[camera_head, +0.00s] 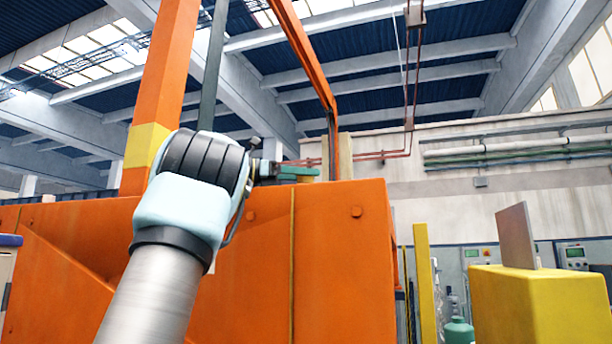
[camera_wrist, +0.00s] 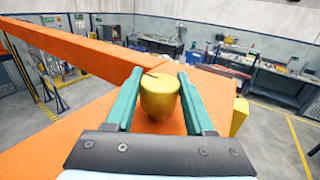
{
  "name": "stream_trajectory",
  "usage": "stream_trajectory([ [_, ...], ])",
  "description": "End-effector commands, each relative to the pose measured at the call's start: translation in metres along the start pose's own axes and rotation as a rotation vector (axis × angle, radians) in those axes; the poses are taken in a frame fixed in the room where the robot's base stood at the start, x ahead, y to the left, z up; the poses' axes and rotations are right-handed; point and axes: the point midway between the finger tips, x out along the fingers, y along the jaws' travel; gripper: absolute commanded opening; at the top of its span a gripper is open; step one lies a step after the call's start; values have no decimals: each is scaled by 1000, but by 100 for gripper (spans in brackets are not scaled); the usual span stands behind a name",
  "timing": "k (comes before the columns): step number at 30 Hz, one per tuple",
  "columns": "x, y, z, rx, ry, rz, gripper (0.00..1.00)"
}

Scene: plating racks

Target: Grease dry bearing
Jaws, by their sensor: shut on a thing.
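My gripper (camera_wrist: 158,76) has two teal fingers, closed on a rounded, brass-yellow object (camera_wrist: 160,98) in the wrist view. A thin reddish-brown rod or line shows at the object's far end. I cannot tell whether this is a greasing tool or a bearing part. In the head view my gripper (camera_head: 298,172) is small and lies just above the top edge of the orange machine body (camera_head: 340,235). A bit of the yellowish object shows under the fingers. Whether it touches the machine cannot be told. No bearing is clearly recognisable.
An orange beam (camera_wrist: 85,52) crosses the wrist view at the left. An orange frame post (camera_head: 160,75) rises beside my arm. A yellow block (camera_head: 540,300) with an upright plate (camera_head: 516,236) stands at the right. Workbenches (camera_wrist: 275,82) line the far wall, beyond open floor.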

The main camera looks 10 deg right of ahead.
Motion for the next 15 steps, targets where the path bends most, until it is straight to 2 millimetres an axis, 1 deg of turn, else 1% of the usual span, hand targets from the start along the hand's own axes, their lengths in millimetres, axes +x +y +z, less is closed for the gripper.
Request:
stream_trajectory([
  [1,0,1,-5,-6,8,-1,0],
  [5,0,1,-5,-6,8,-1,0],
  [6,0,1,-5,-6,8,-1,55],
  [13,0,0,-3,-4,4,0,81],
  [14,0,0,-2,-3,4,0,84],
  [15,0,0,-2,-3,3,0,84],
])
